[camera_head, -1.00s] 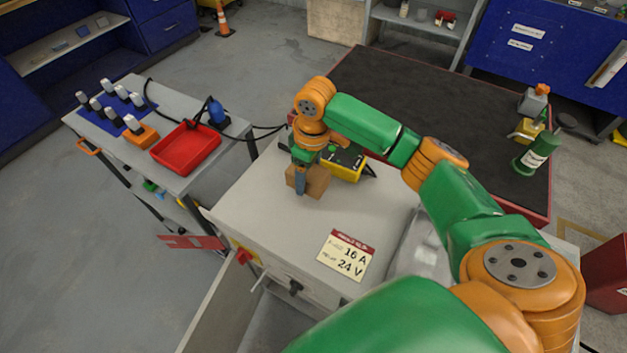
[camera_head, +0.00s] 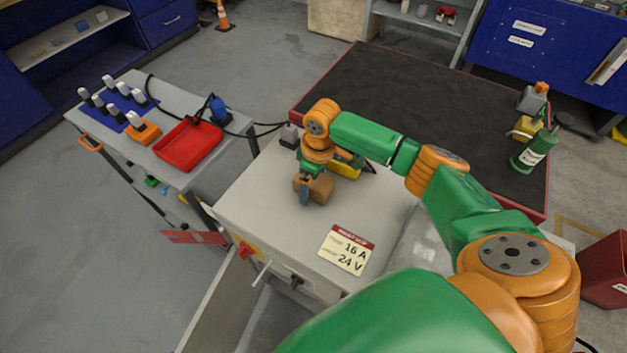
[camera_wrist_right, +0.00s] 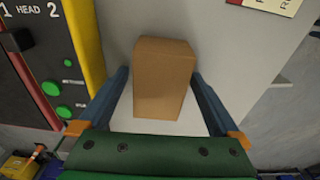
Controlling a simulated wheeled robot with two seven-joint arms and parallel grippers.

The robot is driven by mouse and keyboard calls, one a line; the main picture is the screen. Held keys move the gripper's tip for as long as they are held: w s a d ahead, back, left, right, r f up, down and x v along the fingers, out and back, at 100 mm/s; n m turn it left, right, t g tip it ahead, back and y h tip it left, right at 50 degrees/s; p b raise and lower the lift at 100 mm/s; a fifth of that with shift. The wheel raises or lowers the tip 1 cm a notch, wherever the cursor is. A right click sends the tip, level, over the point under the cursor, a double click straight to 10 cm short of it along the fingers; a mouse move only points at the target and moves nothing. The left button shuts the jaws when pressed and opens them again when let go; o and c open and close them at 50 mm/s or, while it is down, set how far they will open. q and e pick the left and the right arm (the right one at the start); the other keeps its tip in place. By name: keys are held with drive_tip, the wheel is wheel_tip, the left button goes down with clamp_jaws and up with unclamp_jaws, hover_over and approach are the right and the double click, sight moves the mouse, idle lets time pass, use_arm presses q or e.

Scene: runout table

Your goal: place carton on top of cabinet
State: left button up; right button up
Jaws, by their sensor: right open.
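The carton (camera_head: 319,188) is a small plain brown box standing on the grey top of the cabinet (camera_head: 268,215). In the right wrist view the carton (camera_wrist_right: 163,78) sits between the two blue fingers of my right gripper (camera_wrist_right: 165,100). My left gripper is not in view.
A yellow and black control box (camera_wrist_right: 60,60) stands close beside the carton, mostly behind my arm in the head view. A label card (camera_head: 346,250) lies on the cabinet's front part. A cart with a red tray (camera_head: 188,145) stands left. A dark-topped table (camera_head: 400,95) lies behind.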

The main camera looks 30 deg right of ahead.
sight(317, 181)
wheel_tip(317, 181, up, 12)
drive_tip(key=shift+s+d, duration=0.25)
drive_tip(key=shift+s, duration=0.2)
